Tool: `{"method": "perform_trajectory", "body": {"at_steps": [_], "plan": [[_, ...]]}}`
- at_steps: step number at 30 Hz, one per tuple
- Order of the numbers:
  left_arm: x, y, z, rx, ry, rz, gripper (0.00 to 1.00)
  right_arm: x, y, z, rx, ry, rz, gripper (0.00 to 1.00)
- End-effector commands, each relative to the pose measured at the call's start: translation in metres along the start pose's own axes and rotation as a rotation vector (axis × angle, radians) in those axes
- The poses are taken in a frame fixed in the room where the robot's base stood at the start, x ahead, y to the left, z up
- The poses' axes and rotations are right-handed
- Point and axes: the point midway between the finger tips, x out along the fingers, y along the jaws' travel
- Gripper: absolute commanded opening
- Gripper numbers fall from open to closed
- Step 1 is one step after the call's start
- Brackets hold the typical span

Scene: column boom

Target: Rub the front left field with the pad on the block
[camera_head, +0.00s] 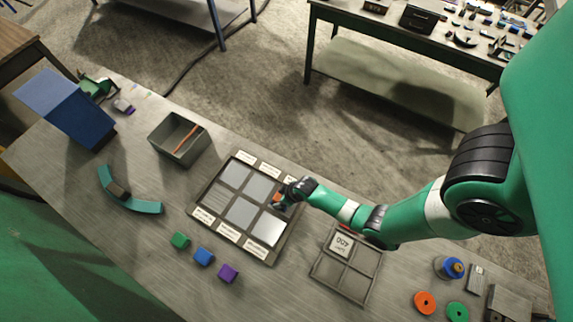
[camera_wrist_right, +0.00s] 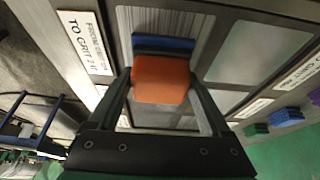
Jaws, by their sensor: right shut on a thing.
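The panel (camera_head: 198,213) has several grey fields in two rows, with white labels along its back and front. The front left field (camera_head: 216,198) looks dull grey with faint lines; nothing covers it. My right gripper (camera_head: 283,199) is over the back right field and is shut on an orange block (camera_wrist_right: 160,78). A dark blue pad (camera_wrist_right: 163,44) shows at the block's far edge in the right wrist view. A streaked field (camera_wrist_right: 165,20) lies under it; whether the pad touches cannot be told. My left gripper is not in view.
A grey bin (camera_head: 161,148) with a brown stick stands behind left; a teal curved piece (camera_head: 140,206) lies left. Green (camera_head: 180,240), blue (camera_head: 204,256) and purple (camera_head: 228,273) blocks lie in front. A divided tray (camera_head: 318,273) with a "400" card is right of the panel.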

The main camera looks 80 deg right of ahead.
Motion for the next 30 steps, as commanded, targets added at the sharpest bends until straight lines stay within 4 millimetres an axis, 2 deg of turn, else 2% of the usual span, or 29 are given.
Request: {"method": "perform_trajectory", "body": {"at_steps": [4, 14, 30], "plan": [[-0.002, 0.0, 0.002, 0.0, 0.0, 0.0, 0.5, 0.003, 0.0, -0.005, 0.0, 0.0, 0.0, 0.26], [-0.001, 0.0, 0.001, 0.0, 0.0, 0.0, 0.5, 0.002, 0.0, -0.004, 0.001, -0.002, 0.0, 0.26], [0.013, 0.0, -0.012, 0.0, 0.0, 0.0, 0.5, -0.014, -0.001, 0.03, 0.001, -0.002, -0.001, 0.26]]}}
